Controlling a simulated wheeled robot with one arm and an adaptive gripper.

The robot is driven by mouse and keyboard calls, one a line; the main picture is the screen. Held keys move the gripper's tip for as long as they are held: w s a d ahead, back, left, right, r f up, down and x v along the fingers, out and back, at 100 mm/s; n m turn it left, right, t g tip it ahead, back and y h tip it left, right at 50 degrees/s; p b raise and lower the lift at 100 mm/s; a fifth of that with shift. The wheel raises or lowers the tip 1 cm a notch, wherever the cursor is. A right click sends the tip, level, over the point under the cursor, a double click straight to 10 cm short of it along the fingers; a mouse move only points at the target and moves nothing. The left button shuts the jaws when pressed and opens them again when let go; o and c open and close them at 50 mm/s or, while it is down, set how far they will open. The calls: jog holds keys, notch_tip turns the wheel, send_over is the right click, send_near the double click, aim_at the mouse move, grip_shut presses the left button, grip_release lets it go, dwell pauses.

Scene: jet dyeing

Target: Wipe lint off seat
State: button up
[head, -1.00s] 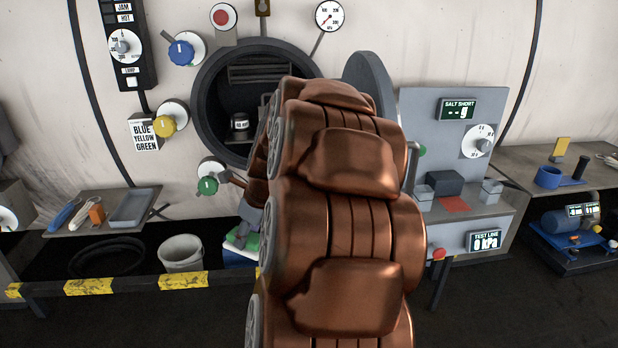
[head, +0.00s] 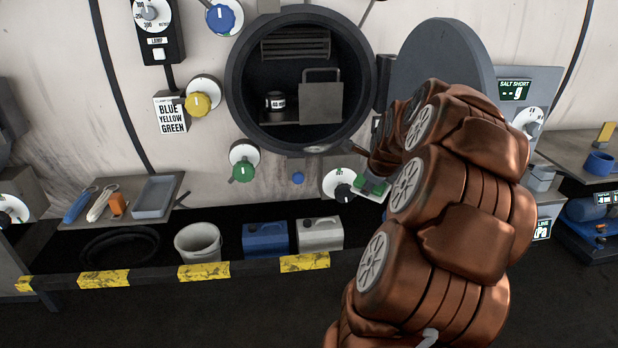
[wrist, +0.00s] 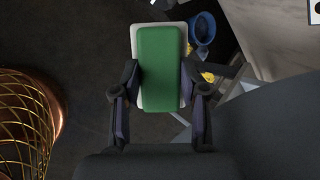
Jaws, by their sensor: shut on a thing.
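My gripper (wrist: 160,98) is shut on a green pad (wrist: 160,65) with a pale backing, its fingers on either side. In the head view the green pad (head: 373,187) is small and partly covered by my copper-coloured arm. It is below and right of the round vessel opening, apart from the ring-shaped rim (head: 236,88), which I take to be the seat. The round grey door (head: 435,62) stands open to the right, its lower part hidden by my arm. I cannot make out lint on the rim.
A yellow-black striped rail (head: 204,271) runs across the front below the opening. Behind it stand a white bucket (head: 198,243), a blue can (head: 265,239) and a grey can (head: 319,234). Knobs, including a green one (head: 243,172), project from the wall.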

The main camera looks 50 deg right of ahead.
jog(key=w+d+n+t+h, duration=0.1)
jog(key=w, duration=0.1)
jog(key=w+d+n+t+h+b, duration=0.1)
jog(key=w+d, duration=0.1)
jog(key=shift+n+b, duration=0.3)
jog(key=shift+n, duration=0.1)
jog(key=w+a+n+t+y+b, duration=0.2)
jog(key=w+a+n+t+b, duration=0.2)
jog(key=w+a+n+t, duration=0.7)
jog(key=w+d+m+b, duration=0.1)
jog(key=w+d+b, duration=0.1)
jog(key=w+d, duration=0.2)
jog(key=shift+w+r+g, duration=0.4)
jog(key=shift+w, duration=0.3)
jog(key=shift+w+d+p, duration=0.7)
jog(key=shift+w+p, duration=0.1)
jog(key=shift+p, duration=0.4)
